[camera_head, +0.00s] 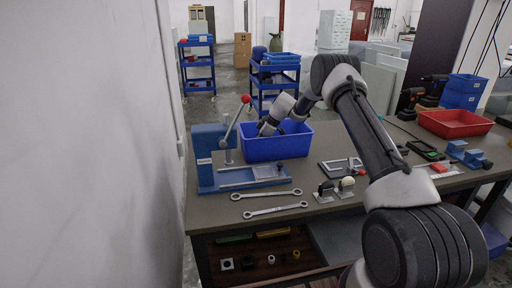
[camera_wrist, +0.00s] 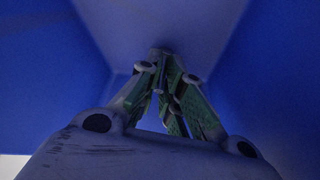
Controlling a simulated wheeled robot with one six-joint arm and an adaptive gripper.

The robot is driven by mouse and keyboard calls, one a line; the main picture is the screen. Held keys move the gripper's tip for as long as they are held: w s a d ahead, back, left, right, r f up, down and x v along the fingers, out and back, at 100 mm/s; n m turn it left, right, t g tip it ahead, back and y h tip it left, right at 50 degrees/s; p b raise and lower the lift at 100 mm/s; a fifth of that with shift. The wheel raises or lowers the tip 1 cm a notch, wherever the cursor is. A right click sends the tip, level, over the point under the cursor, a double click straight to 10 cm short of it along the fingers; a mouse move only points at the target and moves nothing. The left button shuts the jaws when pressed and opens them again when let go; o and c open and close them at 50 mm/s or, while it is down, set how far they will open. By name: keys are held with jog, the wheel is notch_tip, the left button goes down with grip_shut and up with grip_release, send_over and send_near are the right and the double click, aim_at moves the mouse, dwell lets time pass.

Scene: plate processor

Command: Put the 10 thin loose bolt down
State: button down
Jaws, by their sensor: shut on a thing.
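My gripper (camera_head: 264,129) reaches down into the blue bin (camera_head: 277,149) on the workbench. In the wrist view its fingers (camera_wrist: 161,62) are drawn together at the tips, with blue bin walls (camera_wrist: 265,80) all around. The gripper is shut on the bolt, but the bolt is too dark and small to make out between the fingertips. The bin's floor is mostly hidden behind its front wall in the head view, and no other bolts can be made out.
A blue lever press (camera_head: 210,160) with a red knob stands left of the bin. Two wrenches (camera_head: 267,195) lie in front. A clamp-like tool (camera_head: 335,189), a red tray (camera_head: 455,123) and power drills are to the right. Bare bench shows between them.

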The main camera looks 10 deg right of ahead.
jog(key=c, duration=1.6)
grip_release()
jog(key=shift+o, duration=0.2)
